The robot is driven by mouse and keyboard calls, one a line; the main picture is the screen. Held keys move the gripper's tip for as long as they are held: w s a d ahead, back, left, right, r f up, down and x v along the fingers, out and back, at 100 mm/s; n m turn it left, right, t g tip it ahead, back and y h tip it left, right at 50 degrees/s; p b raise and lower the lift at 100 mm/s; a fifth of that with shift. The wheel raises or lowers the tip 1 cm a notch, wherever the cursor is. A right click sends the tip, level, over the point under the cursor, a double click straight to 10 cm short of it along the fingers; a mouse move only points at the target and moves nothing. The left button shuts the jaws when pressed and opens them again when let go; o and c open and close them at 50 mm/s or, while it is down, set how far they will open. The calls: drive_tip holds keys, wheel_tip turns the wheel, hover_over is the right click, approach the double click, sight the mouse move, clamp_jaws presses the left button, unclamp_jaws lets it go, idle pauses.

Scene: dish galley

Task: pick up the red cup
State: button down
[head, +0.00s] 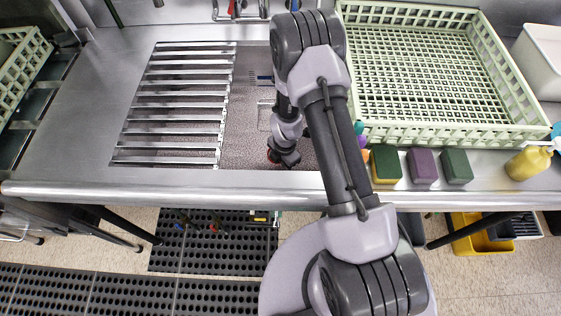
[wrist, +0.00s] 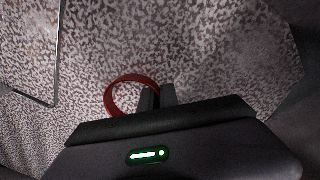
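The red cup (wrist: 112,98) shows in the wrist view as a round red rim just beyond the edge of my gripper's body. Its inside looks speckled like the surface around it, and its lower right part is hidden by the gripper. My gripper (wrist: 158,97) has its two dark fingertips close together at the right side of the rim. The rim seems to run between them, but whether they press on it is unclear. In the head view my gripper (head: 284,160) is low over the sink area, with a small bit of the red cup (head: 270,156) showing at its left.
A slatted metal rack (head: 180,105) lies left of my arm. A pale green dish crate (head: 440,138) is at the right. Green and purple sponges (head: 422,166) and a yellow bottle (head: 528,163) stand along the front edge. A thin metal frame (wrist: 57,60) is left of the cup.

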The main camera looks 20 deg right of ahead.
drive_tip(key=w+p, duration=0.1)
drive_tip(key=w+a+r+p, duration=0.1)
drive_tip(key=w+a+p, duration=0.1)
drive_tip(key=shift+w+a+r, duration=0.15)
drive_tip(key=shift+w+r, duration=0.2)
wheel_tip(320, 180, up, 13)
drive_tip(key=p, duration=0.4)
drive_tip(key=shift+s, duration=0.15)
